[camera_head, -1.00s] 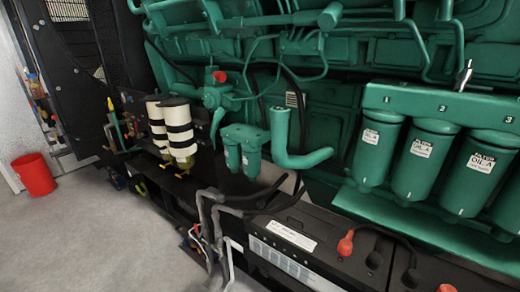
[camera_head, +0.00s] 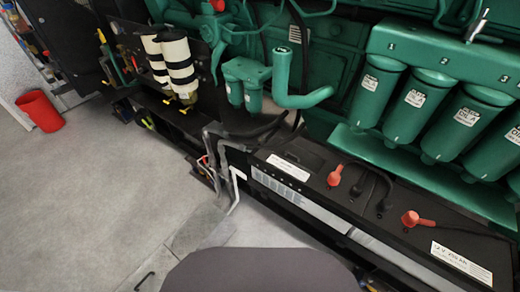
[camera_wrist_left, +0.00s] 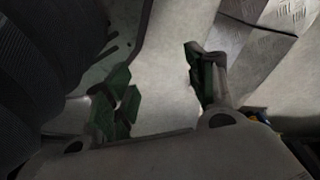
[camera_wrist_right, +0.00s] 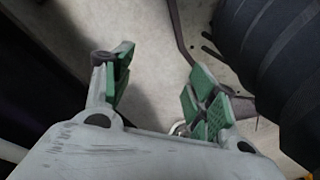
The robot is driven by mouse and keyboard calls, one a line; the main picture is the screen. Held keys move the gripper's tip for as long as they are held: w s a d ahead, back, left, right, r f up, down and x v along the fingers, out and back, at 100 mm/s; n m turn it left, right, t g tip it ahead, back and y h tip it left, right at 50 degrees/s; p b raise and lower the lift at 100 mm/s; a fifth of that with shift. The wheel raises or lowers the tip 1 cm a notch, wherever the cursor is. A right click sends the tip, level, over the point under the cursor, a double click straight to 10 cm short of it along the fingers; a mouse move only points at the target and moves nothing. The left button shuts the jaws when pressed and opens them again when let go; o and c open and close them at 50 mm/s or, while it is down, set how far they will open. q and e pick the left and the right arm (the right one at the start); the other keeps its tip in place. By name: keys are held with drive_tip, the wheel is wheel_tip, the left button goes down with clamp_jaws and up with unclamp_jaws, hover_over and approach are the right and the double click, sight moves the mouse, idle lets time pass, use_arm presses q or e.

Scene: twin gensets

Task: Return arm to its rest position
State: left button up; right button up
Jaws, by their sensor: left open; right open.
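My left gripper (camera_wrist_left: 160,95) shows in the left wrist view with its green-padded fingers apart and nothing between them. Pale floor shows behind it. My right gripper (camera_wrist_right: 160,92) shows in the right wrist view, also with its green-padded fingers apart and empty, over grey floor. Neither gripper shows in the head view, so where they are relative to the engine cannot be told there. A dark rounded part at the bottom of the head view seems to be my own body.
The green engine carries several filter canisters (camera_head: 412,104) at the right. Black batteries (camera_head: 335,190) with red terminal caps (camera_head: 336,175) lie below. Two cream cylinders (camera_head: 180,67) stand left of them. A red bin (camera_head: 40,111) stands on open grey floor (camera_head: 95,190) at the left.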

use_arm(q)
drive_tip(key=s+a+r+p, duration=0.1)
drive_tip(key=s+a+p, duration=0.1)
drive_tip(key=s+p, duration=0.4)
drive_tip(key=s+a+r+g+p, duration=0.1)
drive_tip(key=s+a+r+p, duration=0.1)
drive_tip(key=s+p, duration=0.5)
drive_tip(key=shift+s+a+y, duration=0.3)
drive_tip(key=shift+s+a, duration=0.25)
drive_tip(key=shift+s, duration=0.5)
use_arm(e)
drive_tip(key=s+d+r, duration=0.1)
drive_tip(key=s+d, duration=0.1)
drive_tip(key=s, duration=0.5)
drive_tip(key=s+d+r+g, duration=0.1)
drive_tip(key=s+d+r, duration=0.1)
drive_tip(key=s, duration=0.6)
drive_tip(key=shift+d+h, duration=0.3)
drive_tip(key=shift+d, duration=0.25)
use_arm(q)
drive_tip(key=shift+w, duration=0.2)
use_arm(e)
drive_tip(key=shift+s, duration=0.2)
